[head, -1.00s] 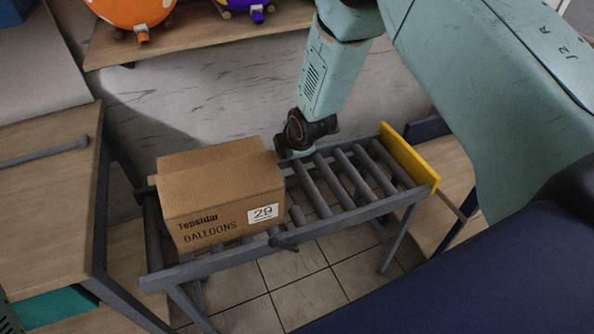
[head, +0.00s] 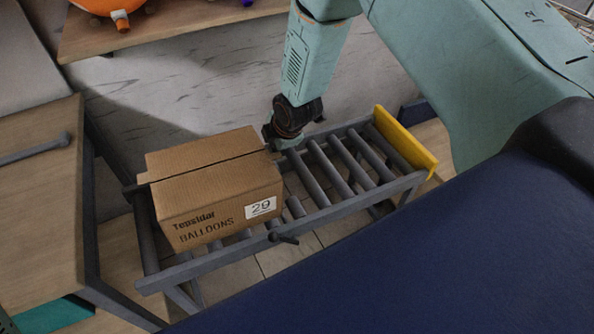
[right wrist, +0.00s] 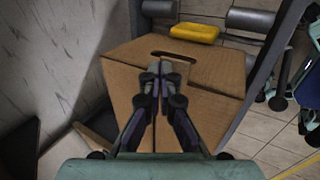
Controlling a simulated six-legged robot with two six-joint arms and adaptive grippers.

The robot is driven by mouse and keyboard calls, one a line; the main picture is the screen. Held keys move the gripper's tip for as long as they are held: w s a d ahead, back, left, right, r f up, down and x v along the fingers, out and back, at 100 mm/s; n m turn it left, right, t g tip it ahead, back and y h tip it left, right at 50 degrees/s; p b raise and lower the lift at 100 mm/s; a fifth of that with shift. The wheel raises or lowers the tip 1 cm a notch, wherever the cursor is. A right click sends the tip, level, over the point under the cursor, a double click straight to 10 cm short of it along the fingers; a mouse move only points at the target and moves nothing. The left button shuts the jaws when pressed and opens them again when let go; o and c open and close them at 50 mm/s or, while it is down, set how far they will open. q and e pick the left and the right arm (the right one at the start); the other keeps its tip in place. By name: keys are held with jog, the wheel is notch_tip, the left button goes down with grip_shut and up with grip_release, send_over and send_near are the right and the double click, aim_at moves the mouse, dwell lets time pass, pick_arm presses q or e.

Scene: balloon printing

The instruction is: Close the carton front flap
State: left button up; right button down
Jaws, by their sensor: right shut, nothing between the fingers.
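The brown carton (head: 212,205), printed with "BALLOONS" and a "29" label, sits on the roller conveyor. Its top shows two flaps lying about flat, with a dark seam between them. The front flap (head: 215,178) is on the near side of the seam. My right gripper (head: 268,138) is at the carton's right end by the seam, partly hidden by its wrist. In the right wrist view the gripper (right wrist: 160,68) is shut and empty, its fingers in front of the cardboard (right wrist: 215,75) near a dark hand slot. Whether they touch it is unclear. My left gripper is out of view.
The roller conveyor (head: 345,172) is empty right of the carton and ends at a yellow stop plate (head: 404,142). A wooden table (head: 35,200) with a grey bar stands at left. A shelf (head: 170,30) with an orange balloon-like object (head: 107,5) is behind.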

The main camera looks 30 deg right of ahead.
jog(key=shift+w+f, duration=0.2)
jog(key=shift+f, duration=0.15)
jog(key=shift+s+d+r, duration=0.2)
jog(key=shift+s+d, duration=0.05)
jog(key=shift+s, duration=0.15)
jog(key=shift+w+a, duration=0.2)
jog(key=shift+w+f, duration=0.2)
jog(key=shift+s+d+r, duration=0.15)
jog(key=shift+s+r, duration=0.05)
jog(key=shift+r, duration=0.05)
jog(key=shift+s+r, duration=0.1)
jog(key=shift+r, duration=0.15)
jog(key=shift+r+p, duration=0.2)
jog(key=shift+p, duration=0.1)
jog(key=shift+w+r+p, duration=0.2)
jog(key=shift+w+p, duration=0.05)
jog(key=shift+p, duration=0.05)
notch_tip(320, 180, up, 5)
jog(key=p, duration=0.3)
notch_tip(320, 180, up, 9)
jog(key=p, duration=0.1)
jog(key=shift+d+p, duration=0.3)
jog(key=shift+p, duration=0.1)
